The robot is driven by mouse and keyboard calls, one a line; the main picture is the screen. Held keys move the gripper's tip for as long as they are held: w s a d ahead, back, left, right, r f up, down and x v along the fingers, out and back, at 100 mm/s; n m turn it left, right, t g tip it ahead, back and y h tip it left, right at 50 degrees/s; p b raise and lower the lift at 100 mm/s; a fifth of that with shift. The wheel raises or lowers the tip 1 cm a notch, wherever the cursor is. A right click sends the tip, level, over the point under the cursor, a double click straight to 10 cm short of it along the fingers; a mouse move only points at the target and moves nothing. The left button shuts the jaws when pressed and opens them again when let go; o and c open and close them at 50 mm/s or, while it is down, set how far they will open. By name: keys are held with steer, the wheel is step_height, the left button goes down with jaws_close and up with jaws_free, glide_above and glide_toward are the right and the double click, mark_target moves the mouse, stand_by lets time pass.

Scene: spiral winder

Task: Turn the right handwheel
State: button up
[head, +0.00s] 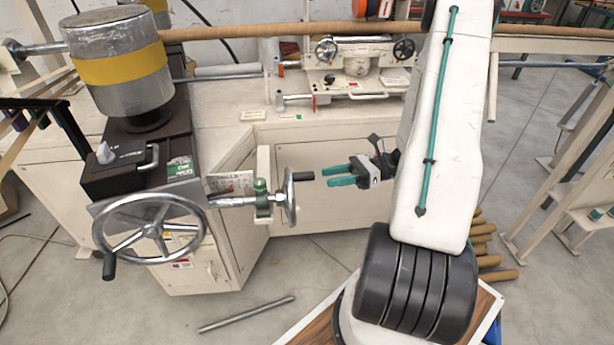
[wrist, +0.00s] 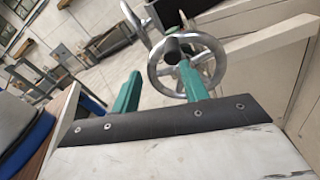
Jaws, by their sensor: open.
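The right handwheel (head: 290,198) is a small metal wheel seen nearly edge-on, on a shaft beside a green-topped bracket. Its black handle (head: 303,176) sticks out to the right, towards my gripper. A larger spoked handwheel (head: 150,230) stands to its left. My gripper (head: 325,177) has teal fingers, is open and empty, and points left at the handle with a small gap visible. In the wrist view, the right handwheel (wrist: 212,68) is ahead, with its round handle end (wrist: 174,46) beyond the fingers (wrist: 161,72). The right finger covers part of the wheel.
The cream machine cabinet (head: 330,210) is behind the wheel and gripper. A metal cylinder with a yellow band (head: 122,68) stands on the machine at the left. A metal rod (head: 246,314) lies on the floor. Cardboard tubes (head: 482,240) are stacked at the right behind my arm.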

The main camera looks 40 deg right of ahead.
mark_target(308, 176)
steer(key=shift+m+t, duration=0.8)
steer(key=x, duration=0.2)
steer(key=w+x, duration=0.1)
steer(key=x, duration=0.1)
steer(key=d+x, duration=0.1)
steer(key=x, duration=0.2)
steer(key=shift+w+a+f, duration=0.2)
steer(key=shift+w+f, duration=0.05)
steer(key=shift+f, duration=0.1)
jaws_close()
